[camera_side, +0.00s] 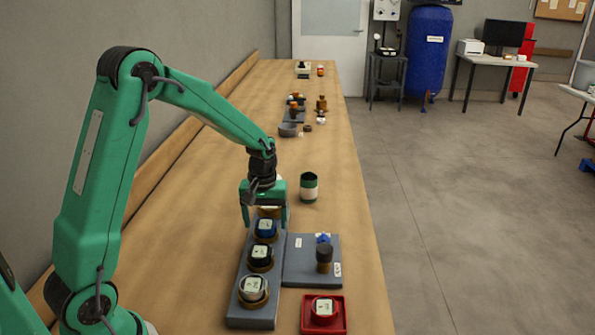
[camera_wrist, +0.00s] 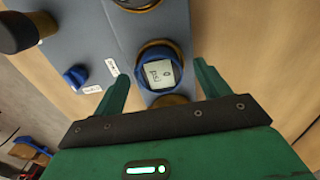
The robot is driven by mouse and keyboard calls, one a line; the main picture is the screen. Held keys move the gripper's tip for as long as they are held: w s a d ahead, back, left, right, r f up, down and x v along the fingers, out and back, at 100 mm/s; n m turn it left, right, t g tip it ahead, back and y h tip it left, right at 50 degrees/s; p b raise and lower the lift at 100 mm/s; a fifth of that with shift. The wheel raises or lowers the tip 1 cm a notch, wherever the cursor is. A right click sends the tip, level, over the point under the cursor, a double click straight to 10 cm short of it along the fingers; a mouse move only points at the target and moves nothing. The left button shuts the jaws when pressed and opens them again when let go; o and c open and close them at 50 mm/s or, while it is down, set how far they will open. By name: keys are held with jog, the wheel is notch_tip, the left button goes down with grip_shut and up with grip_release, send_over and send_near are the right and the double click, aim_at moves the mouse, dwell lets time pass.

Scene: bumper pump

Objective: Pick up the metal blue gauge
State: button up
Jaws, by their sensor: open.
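The blue gauge (camera_side: 265,229), with a white face and a dark blue ring, sits on a long grey rail (camera_side: 238,317) in a row of gauges. In the wrist view the blue gauge (camera_wrist: 145,55) shows between my two fingertips, in line with the gap. My gripper (camera_side: 264,214) is open and empty, pointing down over the far end of the row. It also shows in the wrist view (camera_wrist: 161,72). A brass-coloured gauge (camera_wrist: 168,101) lies just behind the blue one, mostly hidden by my gripper. I cannot tell whether a finger touches anything.
Nearer on the rail are a black gauge (camera_side: 261,257) and a pale gauge (camera_side: 253,290). A red tray (camera_side: 307,328) holds a red gauge (camera_side: 324,308). A grey plate (camera_side: 300,277) carries a dark knob (camera_side: 323,258) and a blue knob (camera_side: 323,238). A green-and-white cylinder (camera_side: 309,187) stands beyond.

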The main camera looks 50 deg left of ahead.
aim_at(266, 223)
jog(key=shift+f, duration=0.55)
jog(key=shift+c, duration=0.2)
jog(key=c, duration=1.2)
jog(key=shift+r, duration=0.15)
jog(key=shift+r, duration=0.45)
notch_tip(266, 223, up, 3)
jog(key=shift+r, duration=0.15)
jog(key=s+d+r, duration=0.1)
jog(key=d+r, duration=0.1)
jog(key=d, duration=0.1)
jog(key=s+d+r, duration=0.1)
jog(key=d+r, duration=0.1)
jog(key=d, duration=0.2)
jog(key=s+d+r, duration=0.1)
jog(key=d+r, duration=0.1)
jog(key=d, duration=0.2)
jog(key=shift+s+d+r, duration=0.1)
jog(key=shift+s+r, duration=0.2)
